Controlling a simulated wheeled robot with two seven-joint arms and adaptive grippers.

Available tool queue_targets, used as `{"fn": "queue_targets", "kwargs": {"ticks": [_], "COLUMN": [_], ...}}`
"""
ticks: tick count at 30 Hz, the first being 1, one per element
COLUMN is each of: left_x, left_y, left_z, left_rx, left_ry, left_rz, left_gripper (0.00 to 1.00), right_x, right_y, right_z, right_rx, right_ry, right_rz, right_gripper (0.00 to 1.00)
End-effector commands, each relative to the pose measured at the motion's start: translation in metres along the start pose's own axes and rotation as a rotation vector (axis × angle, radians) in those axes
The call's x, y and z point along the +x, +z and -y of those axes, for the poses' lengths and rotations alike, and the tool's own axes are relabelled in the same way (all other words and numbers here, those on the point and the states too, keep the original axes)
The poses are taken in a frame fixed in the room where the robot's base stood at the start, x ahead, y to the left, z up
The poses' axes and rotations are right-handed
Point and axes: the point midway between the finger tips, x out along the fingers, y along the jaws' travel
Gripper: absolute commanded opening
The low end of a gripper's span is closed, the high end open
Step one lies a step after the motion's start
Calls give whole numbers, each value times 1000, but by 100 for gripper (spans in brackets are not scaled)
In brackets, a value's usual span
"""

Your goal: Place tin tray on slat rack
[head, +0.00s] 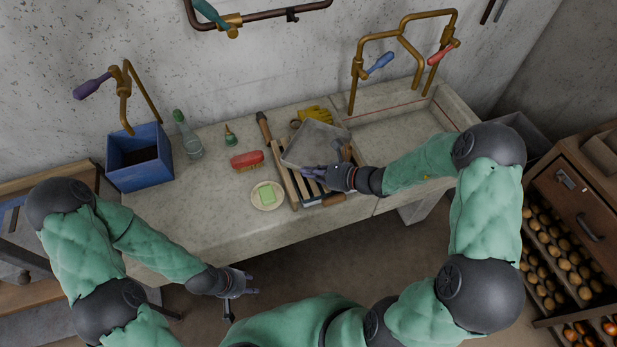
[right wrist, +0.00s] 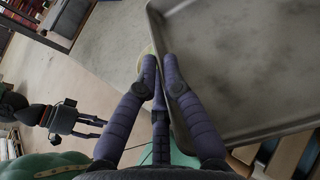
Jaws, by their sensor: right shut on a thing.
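The tin tray (head: 312,143) is a grey, shallow, square-cornered tray, held tilted over the wooden slat rack (head: 288,182) on the stone counter. In the right wrist view the tray (right wrist: 245,65) fills the upper right. My right gripper (head: 316,172) is shut on the tray's near edge; its fingers (right wrist: 160,75) pinch the rim. The tray hides the rack's far part, and I cannot tell whether the two touch. The rack's slats also show at the lower right of the right wrist view (right wrist: 290,150). My left gripper (head: 243,292) is empty, with fingers apart, in front of the counter.
Left of the rack are a red brush (head: 247,160), a plate with green soap (head: 267,195), a small green bottle (head: 230,136), a clear bottle (head: 188,140) and a blue box (head: 138,158). Yellow gloves (head: 316,114) lie behind the tray. A stone sink (head: 400,120) is at right.

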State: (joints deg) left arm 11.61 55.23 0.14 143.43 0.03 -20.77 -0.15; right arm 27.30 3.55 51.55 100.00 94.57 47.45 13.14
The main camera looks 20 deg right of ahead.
Motion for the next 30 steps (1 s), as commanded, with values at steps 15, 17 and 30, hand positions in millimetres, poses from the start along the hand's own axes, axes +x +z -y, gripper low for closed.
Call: {"fn": "queue_targets", "kwargs": {"ticks": [15, 17, 30], "left_x": [11, 12, 16], "left_y": [-1, -1, -1], "left_z": [4, 4, 6], "left_rx": [0, 0, 0], "left_ry": [0, 0, 0], "left_rz": [0, 0, 0], "left_gripper": [40, 40, 40], "right_x": [28, 30, 32], "right_y": [-36, -42, -48], "right_z": [14, 14, 14], "right_rx": [0, -1, -4], "right_ry": [1, 1, 0], "right_rz": [0, 0, 1], "right_gripper": [0, 0, 0]}}
